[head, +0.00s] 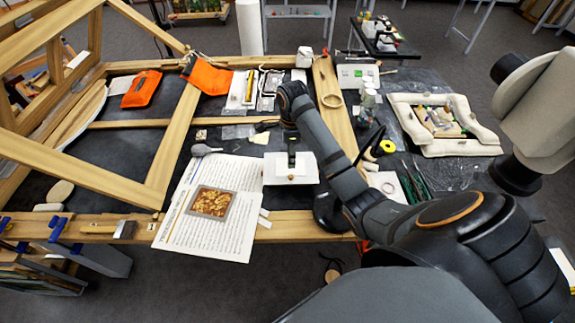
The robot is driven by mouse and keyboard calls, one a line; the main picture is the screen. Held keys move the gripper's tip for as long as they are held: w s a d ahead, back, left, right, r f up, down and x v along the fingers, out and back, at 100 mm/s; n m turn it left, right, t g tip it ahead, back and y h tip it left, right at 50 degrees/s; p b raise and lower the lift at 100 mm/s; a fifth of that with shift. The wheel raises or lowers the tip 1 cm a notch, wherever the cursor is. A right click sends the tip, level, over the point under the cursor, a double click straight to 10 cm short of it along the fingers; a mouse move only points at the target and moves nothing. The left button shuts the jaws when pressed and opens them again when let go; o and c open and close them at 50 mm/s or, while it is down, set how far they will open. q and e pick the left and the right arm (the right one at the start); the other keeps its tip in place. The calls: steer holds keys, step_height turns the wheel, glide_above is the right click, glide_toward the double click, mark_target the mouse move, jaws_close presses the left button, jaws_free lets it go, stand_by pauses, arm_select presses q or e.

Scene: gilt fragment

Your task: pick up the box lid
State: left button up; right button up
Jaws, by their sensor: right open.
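A small white box with a flat white lid (305,174) sits on the dark work surface, right of the printed sheets. I cannot make out the seam between lid and box. My right arm reaches in from the right, and my right gripper (291,168) points down at the middle of the white top. It is open. Its fingertips are small and dark here, and I cannot tell whether they touch the lid. My left gripper is not in view.
Printed sheets (180,238) with a gilt fragment (211,203) lie left of the box. A large wooden frame (85,178) stands at the left. Orange pouches (208,77) lie at the back. A padded white tray (470,147) is at the right, near green-handled tools (418,182).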

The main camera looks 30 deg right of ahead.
steer(key=b, duration=0.4)
glide_above(291, 176)
steer(key=f, duration=0.4)
steer(key=shift+s+f, duration=0.25)
steer(key=shift+s, duration=0.15)
steer(key=shift+w+f+b, duration=0.3)
steer(key=shift+f+b, duration=0.55)
step_height(291, 176, down, 4)
steer(key=b, duration=0.4)
steer(key=shift+w+f, duration=0.1)
steer(key=shift+r, duration=0.25)
steer(key=c, duration=0.5)
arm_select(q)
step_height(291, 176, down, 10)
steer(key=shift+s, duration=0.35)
arm_select(e)
jaws_close()
